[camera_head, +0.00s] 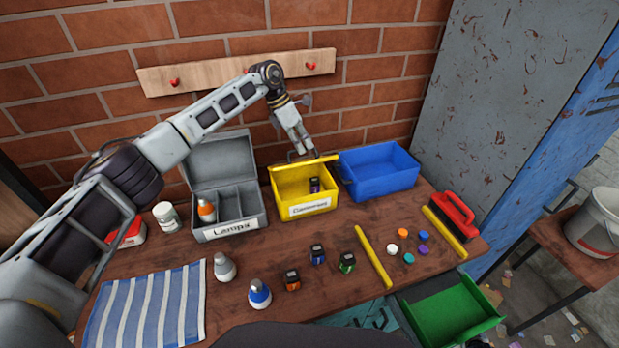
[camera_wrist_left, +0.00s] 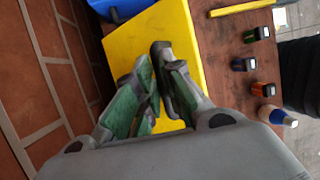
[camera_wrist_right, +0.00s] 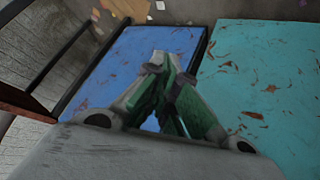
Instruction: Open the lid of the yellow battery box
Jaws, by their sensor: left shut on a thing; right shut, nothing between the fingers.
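The yellow battery box (camera_head: 290,208) stands at the back of the wooden table, with a white label on its front. Its lid (camera_head: 285,165) is raised, its edge showing as a thin yellow strip along the back. A dark battery (camera_head: 314,185) shows inside the box. My left gripper (camera_head: 300,154) is at the lid's upper edge, shut on the lid. In the left wrist view the fingers (camera_wrist_left: 160,60) lie over the broad yellow lid (camera_wrist_left: 128,45); the exact contact is hidden. My right gripper (camera_wrist_right: 157,65) is shut and empty, over blue and teal surfaces.
A grey lamp box (camera_head: 232,225) with its lid up stands left of the yellow box. An open blue bin (camera_head: 380,178) is close on its right. Loose batteries (camera_head: 318,254), bulbs (camera_head: 260,294) and a yellow bar (camera_head: 373,257) lie in front. The brick wall is close behind.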

